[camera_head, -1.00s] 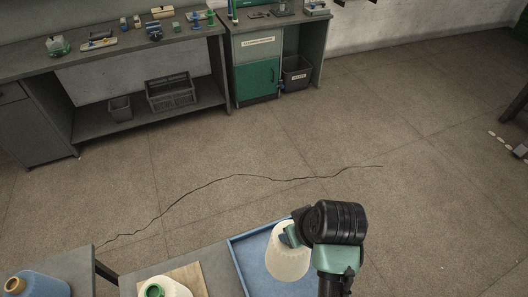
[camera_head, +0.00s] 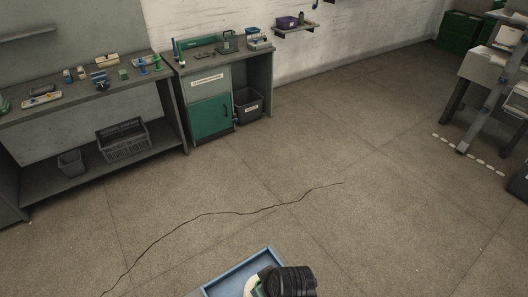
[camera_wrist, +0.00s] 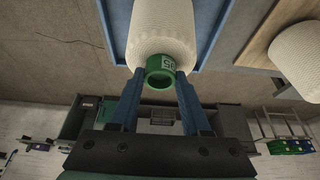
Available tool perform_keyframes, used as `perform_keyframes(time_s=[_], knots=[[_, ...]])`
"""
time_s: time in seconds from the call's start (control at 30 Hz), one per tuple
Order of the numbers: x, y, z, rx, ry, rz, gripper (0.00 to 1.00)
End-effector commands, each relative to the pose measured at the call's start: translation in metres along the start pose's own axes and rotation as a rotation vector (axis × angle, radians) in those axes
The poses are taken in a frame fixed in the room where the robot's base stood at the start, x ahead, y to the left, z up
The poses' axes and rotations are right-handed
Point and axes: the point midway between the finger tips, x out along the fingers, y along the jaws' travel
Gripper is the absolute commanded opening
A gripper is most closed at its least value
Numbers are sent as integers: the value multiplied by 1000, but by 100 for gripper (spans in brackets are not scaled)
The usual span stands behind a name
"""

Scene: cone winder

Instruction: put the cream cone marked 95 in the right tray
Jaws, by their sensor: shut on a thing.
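In the wrist view, my gripper (camera_wrist: 160,76) is shut on the green tube end of a cream cone (camera_wrist: 163,30). A label on the tube reads 95, upside down in the picture. The blue tray (camera_wrist: 215,45) shows around the cone, its rim on both sides; I cannot tell whether the cone touches its floor. In the head view, the tray (camera_head: 238,268) is at the bottom edge with the cone (camera_head: 255,286) over it, partly hidden by my black wrist.
A second cream cone (camera_wrist: 302,55) stands by a wooden board (camera_wrist: 258,42) beside the tray in the wrist view. The head view shows a workbench (camera_head: 85,100), a green cabinet (camera_head: 211,118), a dark bin (camera_head: 248,104) and clear floor between.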

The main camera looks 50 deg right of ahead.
Motion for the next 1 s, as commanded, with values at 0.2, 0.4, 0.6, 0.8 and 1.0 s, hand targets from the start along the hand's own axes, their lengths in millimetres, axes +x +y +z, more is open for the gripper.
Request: perform_keyframes(time_s=[0.2, 0.4, 0.6, 0.8, 1.0], knots=[[2, 0, 0, 0, 3, 1, 0], [2, 0, 1, 0, -1, 0, 77], [2, 0, 1, 0, -1, 0, 77], [-4, 0, 0, 0, 0, 0, 77], [-30, 0, 0, 1, 2, 1, 77]])
